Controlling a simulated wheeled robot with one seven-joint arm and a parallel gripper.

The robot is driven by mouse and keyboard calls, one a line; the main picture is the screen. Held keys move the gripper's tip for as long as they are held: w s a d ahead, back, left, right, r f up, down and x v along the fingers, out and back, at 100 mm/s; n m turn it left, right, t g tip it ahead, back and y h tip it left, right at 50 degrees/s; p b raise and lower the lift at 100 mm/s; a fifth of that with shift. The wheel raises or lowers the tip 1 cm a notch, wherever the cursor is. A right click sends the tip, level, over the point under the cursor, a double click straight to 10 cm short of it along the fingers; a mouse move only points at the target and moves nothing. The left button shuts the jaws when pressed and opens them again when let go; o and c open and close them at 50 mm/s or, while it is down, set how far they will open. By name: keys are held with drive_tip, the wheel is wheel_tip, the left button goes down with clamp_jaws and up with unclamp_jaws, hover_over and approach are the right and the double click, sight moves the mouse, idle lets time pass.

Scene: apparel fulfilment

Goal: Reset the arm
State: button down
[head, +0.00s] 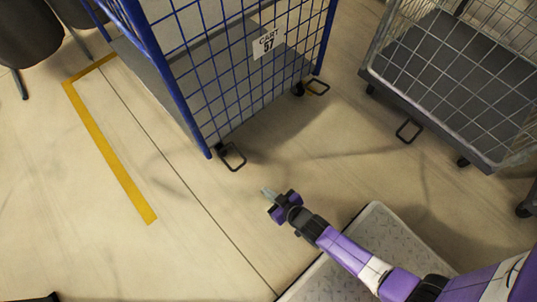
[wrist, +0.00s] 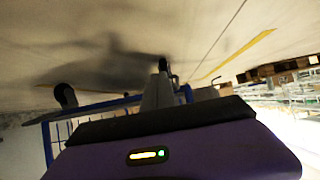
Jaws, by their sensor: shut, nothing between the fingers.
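My gripper (head: 268,192) is at the end of my purple arm, reaching out over the bare floor near the middle of the head view. Its fingers are together and hold nothing. In the wrist view the fingers (wrist: 163,85) show past the dark edge of the purple wrist housing. The gripper is in front of the blue wire cart and does not appear to touch it.
A grey wire cart (head: 470,95) stands at right. Yellow tape (head: 107,148) marks the floor at left. A grey patterned platform (head: 375,228) lies below my arm. Open floor lies between the carts.

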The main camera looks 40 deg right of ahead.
drive_tip(key=shift+s, duration=0.3)
idle(0.4)
wheel_tip(320, 180, up, 6)
drive_tip(key=w+t, duration=0.2)
drive_tip(key=w, duration=0.1)
drive_tip(key=s+r+t, duration=0.1)
drive_tip(key=s+r, duration=0.6)
drive_tip(key=r, duration=0.5)
drive_tip(key=s+r, duration=0.7)
drive_tip(key=r, duration=0.4)
drive_tip(key=s+r+t, duration=0.1)
drive_tip(key=s+r, duration=0.6)
drive_tip(key=r, duration=0.5)
wheel_tip(320, 180, up, 34)
drive_tip(key=p, duration=3.4)
drive_tip(key=shift+d+f, duration=0.1)
drive_tip(key=shift+f, duration=0.05)
